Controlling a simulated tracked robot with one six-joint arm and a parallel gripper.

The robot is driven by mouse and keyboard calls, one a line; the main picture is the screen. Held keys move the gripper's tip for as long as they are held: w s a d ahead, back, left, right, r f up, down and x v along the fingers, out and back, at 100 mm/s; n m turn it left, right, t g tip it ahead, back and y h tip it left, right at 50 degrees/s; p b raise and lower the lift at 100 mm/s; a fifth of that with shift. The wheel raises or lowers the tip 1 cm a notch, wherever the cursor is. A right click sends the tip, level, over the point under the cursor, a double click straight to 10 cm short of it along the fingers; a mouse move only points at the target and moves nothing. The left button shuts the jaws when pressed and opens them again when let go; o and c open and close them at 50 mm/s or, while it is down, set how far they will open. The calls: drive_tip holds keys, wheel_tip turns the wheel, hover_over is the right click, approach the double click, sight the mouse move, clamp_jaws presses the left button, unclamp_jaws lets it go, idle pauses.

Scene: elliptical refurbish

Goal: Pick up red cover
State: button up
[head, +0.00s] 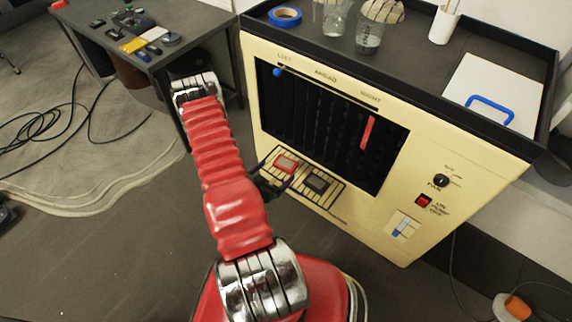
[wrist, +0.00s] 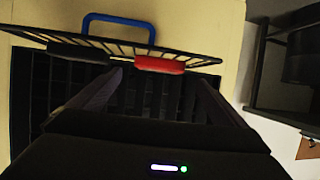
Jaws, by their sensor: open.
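The red cover (head: 287,163) lies on the wire rack (head: 328,205) low on the front of the cream cabinet. In the wrist view the red cover (wrist: 158,65) sits at the edge of the rack. A dark cover (head: 317,183) lies beside it; it also shows in the wrist view (wrist: 78,52). My gripper (wrist: 161,80) is open, with its two fingers apart and the red cover seen between and just beyond their tips. Nothing is between the fingers. In the head view my gripper (head: 267,184) is partly hidden behind my red arm.
The cabinet (head: 440,150) has a black slotted panel (head: 310,125) with a red slider (head: 367,132) above the rack. A blue handle (wrist: 118,18) shows past the rack. A grey table (head: 190,40) stands at the left. Cables (head: 75,135) lie on the floor.

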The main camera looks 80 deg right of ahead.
sight(284, 165)
drive_tip(key=shift+s+d+f, duration=0.2)
drive_tip(key=shift+d+f, duration=0.05)
drive_tip(key=shift+d, duration=0.4)
drive_tip(key=shift+x, duration=2.6)
drive_tip(key=shift+s, duration=0.1)
drive_tip(key=shift+a, duration=0.1)
drive_tip(key=shift+c, duration=0.5)
drive_tip(key=c, duration=1.2)
